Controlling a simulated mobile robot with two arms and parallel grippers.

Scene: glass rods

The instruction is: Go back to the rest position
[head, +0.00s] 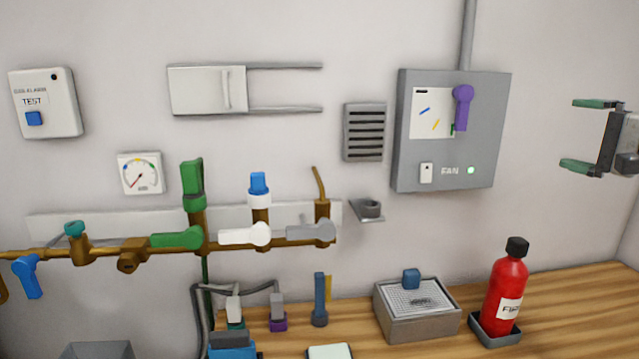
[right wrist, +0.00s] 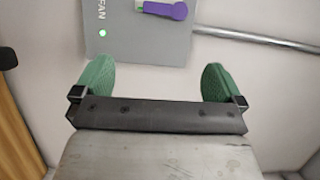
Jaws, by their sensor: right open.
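My right gripper (head: 577,134) is at the right edge of the head view, in front of the bare wall to the right of the grey fan box (head: 490,130). Its two green fingers are wide apart with nothing between them. In the right wrist view the open green fingers (right wrist: 157,82) are empty too. The fan box shows beyond them at the top, with its purple lever (right wrist: 165,10) and lit green lamp. In the head view the purple lever (head: 462,105) points down. My left gripper is not in either view.
A red extinguisher (head: 507,290) stands in a dark tray on the wooden bench (head: 580,290), below my right gripper. A grey box with a mesh top (head: 418,325) is left of it. Brass pipework (head: 105,250) with coloured valve handles runs along the wall at left.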

